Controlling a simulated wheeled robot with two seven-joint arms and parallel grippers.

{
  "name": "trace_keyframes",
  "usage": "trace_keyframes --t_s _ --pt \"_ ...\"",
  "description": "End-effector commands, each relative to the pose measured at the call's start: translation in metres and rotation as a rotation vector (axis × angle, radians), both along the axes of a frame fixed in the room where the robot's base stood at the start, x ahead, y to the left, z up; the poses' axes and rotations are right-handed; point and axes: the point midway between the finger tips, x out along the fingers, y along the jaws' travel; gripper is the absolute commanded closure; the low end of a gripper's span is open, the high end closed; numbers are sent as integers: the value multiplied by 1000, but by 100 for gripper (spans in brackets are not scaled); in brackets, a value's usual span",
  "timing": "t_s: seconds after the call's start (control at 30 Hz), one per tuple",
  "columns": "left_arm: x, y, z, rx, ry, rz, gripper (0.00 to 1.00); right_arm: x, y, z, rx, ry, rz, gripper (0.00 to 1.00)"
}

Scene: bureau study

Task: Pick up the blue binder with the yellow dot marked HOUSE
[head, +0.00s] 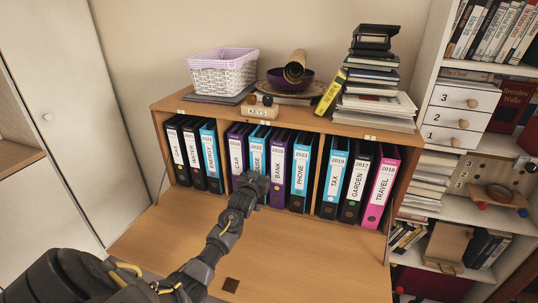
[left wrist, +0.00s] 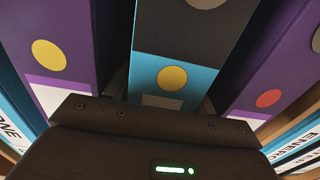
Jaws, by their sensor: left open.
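The blue HOUSE binder (head: 257,148) stands upright in the middle compartment of the bureau, between a purple CAR binder (head: 236,150) and a purple BANK binder (head: 276,165). My left gripper (head: 254,182) is in front of its lower spine and hides that part in the head view. In the left wrist view, the blue spine with a yellow dot (left wrist: 172,78) is centred just beyond the gripper body. The gripper is open. The fingertips are hard to make out, so I cannot tell whether they touch the binder. My right gripper is not in view.
A blue PHONE binder (head: 299,172) stands right of BANK. Side compartments hold other binders, including a blue ENERGY (head: 210,155) and a pink TRAVEL (head: 380,190). A basket (head: 222,75) and stacked books (head: 375,90) sit on top.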

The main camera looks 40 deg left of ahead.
Motion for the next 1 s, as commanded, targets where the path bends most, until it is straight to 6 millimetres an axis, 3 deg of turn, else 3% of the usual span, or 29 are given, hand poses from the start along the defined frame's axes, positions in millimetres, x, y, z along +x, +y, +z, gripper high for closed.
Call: trace_keyframes --t_s 0.13,0.37,0.8,1.0 --pt "11 4 0 0 1 1 45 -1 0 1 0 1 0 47" --pt "12 5 0 0 0 0 45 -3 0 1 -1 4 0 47" --pt "12 4 0 0 1 0 100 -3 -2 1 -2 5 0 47" --pt "12 5 4 1 -7 0 100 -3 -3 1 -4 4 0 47"
